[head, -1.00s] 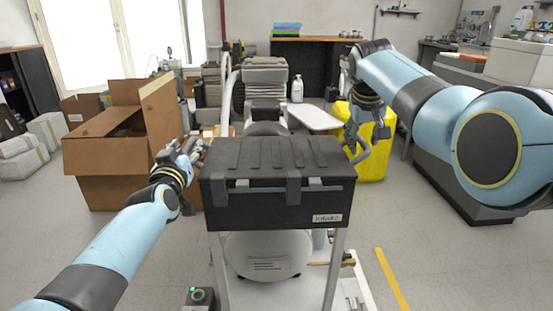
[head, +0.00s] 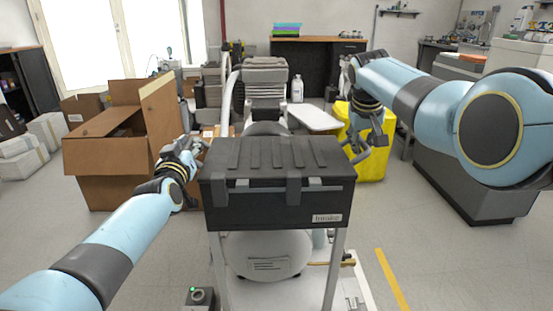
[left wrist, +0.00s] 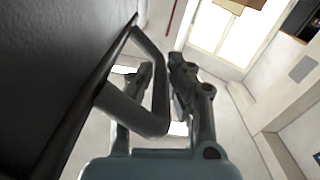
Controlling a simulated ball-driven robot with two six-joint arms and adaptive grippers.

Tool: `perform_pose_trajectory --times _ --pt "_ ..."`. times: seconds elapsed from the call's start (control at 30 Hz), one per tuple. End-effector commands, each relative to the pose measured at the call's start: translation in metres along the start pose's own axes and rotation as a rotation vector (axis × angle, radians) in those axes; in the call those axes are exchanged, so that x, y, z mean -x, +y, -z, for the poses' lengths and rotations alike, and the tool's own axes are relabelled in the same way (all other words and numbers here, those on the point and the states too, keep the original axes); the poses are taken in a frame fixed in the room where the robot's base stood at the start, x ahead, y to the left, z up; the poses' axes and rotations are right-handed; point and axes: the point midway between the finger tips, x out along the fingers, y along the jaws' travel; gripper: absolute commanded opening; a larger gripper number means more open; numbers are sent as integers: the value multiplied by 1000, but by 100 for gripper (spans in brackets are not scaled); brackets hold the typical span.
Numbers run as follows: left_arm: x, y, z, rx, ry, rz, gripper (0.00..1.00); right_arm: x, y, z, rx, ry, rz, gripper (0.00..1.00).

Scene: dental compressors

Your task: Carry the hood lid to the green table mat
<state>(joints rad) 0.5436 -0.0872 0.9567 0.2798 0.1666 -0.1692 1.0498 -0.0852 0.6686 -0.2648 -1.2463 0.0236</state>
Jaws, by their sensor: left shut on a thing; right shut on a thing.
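The hood lid (head: 275,175) is a black ribbed box-like cover with two front latches and a label, level over the compressor (head: 268,255) and its grey frame legs. Whether it touches the frame is hidden. My left gripper (head: 198,148) is at its left side, shut on its side handle; the left wrist view shows the dark bar handle (left wrist: 150,118) by the fingers (left wrist: 165,80). My right gripper (head: 357,148) is shut at its right side; the lid's right handle is mostly hidden behind the fingers. I see no green table mat in these frames.
An open cardboard box (head: 108,155) stands to the left and a yellow bin (head: 372,165) to the right behind the lid. A white table (head: 313,118) and a grey machine (head: 265,75) stand further back.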

Motion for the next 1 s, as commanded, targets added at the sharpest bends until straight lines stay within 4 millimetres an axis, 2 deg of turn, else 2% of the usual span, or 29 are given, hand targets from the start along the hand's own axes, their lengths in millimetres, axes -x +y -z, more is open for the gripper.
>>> perform_pose_trajectory --times 0.63,0.77,1.0 --pt "0 0 5 0 5 0 0 5 3 3 -3 5 -4 0" --pt "-1 2 16 0 10 -1 0 15 6 8 -5 10 -5 0" --pt "-3 8 51 0 25 -3 0 45 13 22 -7 24 -7 0"
